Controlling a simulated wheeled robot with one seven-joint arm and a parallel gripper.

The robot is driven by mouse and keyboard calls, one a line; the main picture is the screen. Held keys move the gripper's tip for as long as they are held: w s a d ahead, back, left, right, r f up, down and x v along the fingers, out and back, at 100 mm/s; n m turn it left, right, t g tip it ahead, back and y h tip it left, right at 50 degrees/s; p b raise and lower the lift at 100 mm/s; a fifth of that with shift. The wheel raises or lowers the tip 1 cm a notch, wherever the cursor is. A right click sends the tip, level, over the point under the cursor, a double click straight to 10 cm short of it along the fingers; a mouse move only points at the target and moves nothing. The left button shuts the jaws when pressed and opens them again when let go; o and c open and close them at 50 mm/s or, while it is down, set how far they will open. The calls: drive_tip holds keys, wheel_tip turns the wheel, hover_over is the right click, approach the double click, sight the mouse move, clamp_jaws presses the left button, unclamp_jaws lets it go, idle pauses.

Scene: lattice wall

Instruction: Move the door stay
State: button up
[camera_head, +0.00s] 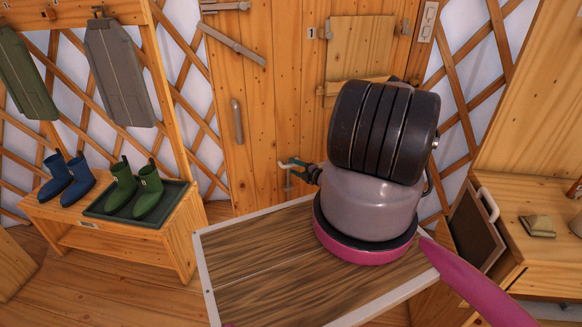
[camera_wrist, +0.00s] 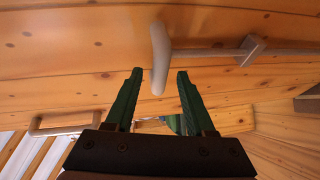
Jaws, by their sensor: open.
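My gripper also shows in the wrist view (camera_wrist: 158,74), with two green fingers spread apart. The lever's end appears in the gap between the fingertips, touching neither side visibly. How deep it sits between them I cannot tell. My dark arm hides part of the door in the head view.
A door handle (camera_head: 237,121) stands left of the stay. A grey closer arm (camera_head: 235,45) is higher on the door. A bench (camera_head: 105,250) with boots stands left. A cabinet (camera_head: 550,215) stands right. Wooden floor shows between the bench and my base.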

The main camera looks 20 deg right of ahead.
drive_tip(key=shift+x, duration=1.25)
clamp_jaws()
idle(0.5)
